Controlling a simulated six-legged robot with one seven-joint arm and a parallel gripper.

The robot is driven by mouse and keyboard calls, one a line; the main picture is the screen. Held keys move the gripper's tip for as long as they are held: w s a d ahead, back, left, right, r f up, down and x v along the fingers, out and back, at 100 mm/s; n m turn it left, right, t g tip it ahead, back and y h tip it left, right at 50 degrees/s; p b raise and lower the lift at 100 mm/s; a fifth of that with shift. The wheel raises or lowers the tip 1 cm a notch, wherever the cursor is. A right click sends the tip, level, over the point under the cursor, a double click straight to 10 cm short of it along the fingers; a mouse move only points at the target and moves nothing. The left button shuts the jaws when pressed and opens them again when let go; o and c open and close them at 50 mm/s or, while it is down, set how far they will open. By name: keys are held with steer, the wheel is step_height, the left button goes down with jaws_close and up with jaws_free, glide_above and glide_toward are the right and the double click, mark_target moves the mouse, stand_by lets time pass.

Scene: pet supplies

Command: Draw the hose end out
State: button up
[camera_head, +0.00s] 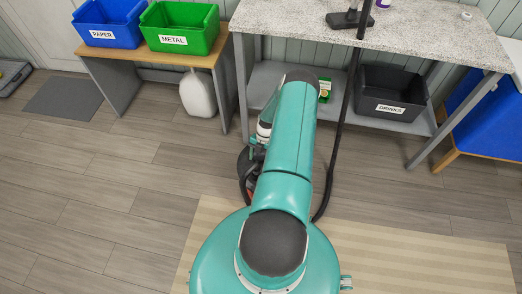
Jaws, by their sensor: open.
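A black hose or tube (336,140) runs down from the tabletop, past the front of the table, and curves to the floor behind my arm. At its top is a dark flat head (349,19) resting on the speckled tabletop. A dark rounded body with a little red (246,165) shows just left of my arm, low near the floor; a black curved line runs beside it. My arm hides most of it and where the hose joins. Part of my white and teal wrist shows left of the upper arm; my gripper's fingers are hidden.
The speckled table (440,42) has a lower shelf with a black DRINKS bin (393,85). A wooden bench (146,54) carries a blue PAPER bin (108,20) and a green METAL bin (180,24). A white jug (198,94) stands below.

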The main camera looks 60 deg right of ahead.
mark_target(258, 166)
steer(key=x, duration=0.7)
steer(key=shift+f, duration=0.25)
steer(key=c, duration=1.1)
steer(key=shift+r, duration=3)
